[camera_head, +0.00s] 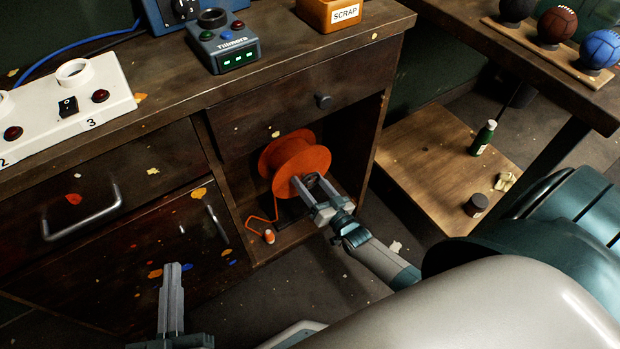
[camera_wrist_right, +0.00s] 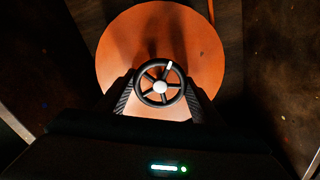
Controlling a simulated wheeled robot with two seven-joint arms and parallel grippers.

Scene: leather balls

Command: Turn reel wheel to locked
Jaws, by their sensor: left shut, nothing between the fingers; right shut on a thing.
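An orange reel (camera_head: 290,158) sits in the open cubby under the desk drawer. In the right wrist view the reel's round orange face (camera_wrist_right: 120,60) fills the middle, with a small black spoked wheel (camera_wrist_right: 161,82) in front of it. The wheel has a silver hub and a white mark at its top, slightly right of centre. My right gripper (camera_head: 310,188) is shut on the wheel, with one finger on each side of its rim, and it also shows in the right wrist view (camera_wrist_right: 160,100). My left gripper (camera_head: 173,266) is shut and empty, pointing up in front of the lower drawers.
An orange cord runs from the reel to a small orange-and-white piece (camera_head: 269,236) on the cubby floor. A Tillmora box (camera_head: 224,48) and a SCRAP bin (camera_head: 330,14) stand on the desk. Balls (camera_head: 557,25) rest on a rack at right. A low board (camera_head: 432,150) holds a bottle (camera_head: 483,138).

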